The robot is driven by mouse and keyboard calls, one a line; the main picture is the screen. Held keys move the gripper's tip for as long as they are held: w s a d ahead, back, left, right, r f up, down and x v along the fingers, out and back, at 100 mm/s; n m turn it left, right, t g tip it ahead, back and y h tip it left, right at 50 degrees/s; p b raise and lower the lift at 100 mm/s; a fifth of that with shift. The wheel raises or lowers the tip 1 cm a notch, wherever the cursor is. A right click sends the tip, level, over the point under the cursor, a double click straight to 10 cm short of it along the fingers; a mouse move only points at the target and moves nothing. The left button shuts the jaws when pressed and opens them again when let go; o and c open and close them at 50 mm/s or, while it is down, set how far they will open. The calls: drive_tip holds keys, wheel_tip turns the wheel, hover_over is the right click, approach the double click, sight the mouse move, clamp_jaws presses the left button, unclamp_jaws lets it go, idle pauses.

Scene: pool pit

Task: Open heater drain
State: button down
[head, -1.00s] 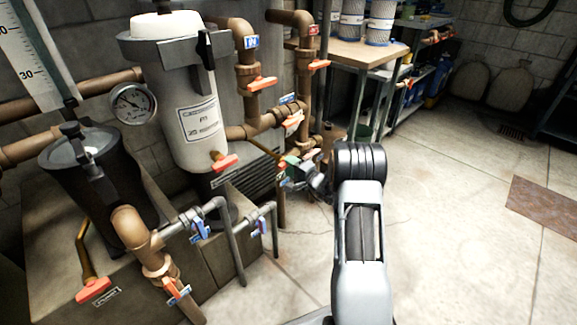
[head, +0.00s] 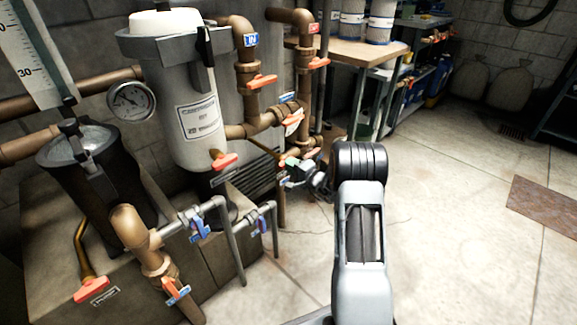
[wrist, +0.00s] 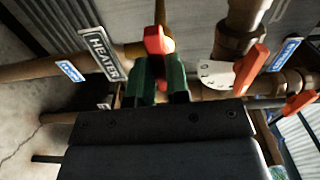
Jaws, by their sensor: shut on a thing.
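In the wrist view, the green fingers of my gripper (wrist: 160,78) are shut on a red valve handle (wrist: 154,42). The handle sits at the end of a brass pipe. A "HEATER" label (wrist: 103,53) is on the left beside it, partly cut by the view's tilt. In the head view my gripper (head: 298,165) is small, low among the pipes right of the grey filter tank. An orange-red handle (head: 283,159) shows beside its fingers. The grip itself is too small to make out there.
Another orange handle (wrist: 250,68) and a round white dial plate (wrist: 215,73) are close right of my gripper. Brass pipes with orange handles (head: 262,81) stand above and behind. Blue-handled valves (head: 200,229) are in front left.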

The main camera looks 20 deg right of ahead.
drive_tip(key=n+b, duration=0.5)
drive_tip(key=n, duration=1.3)
drive_tip(key=c, duration=1)
unclamp_jaws()
drive_tip(key=v, duration=0.7)
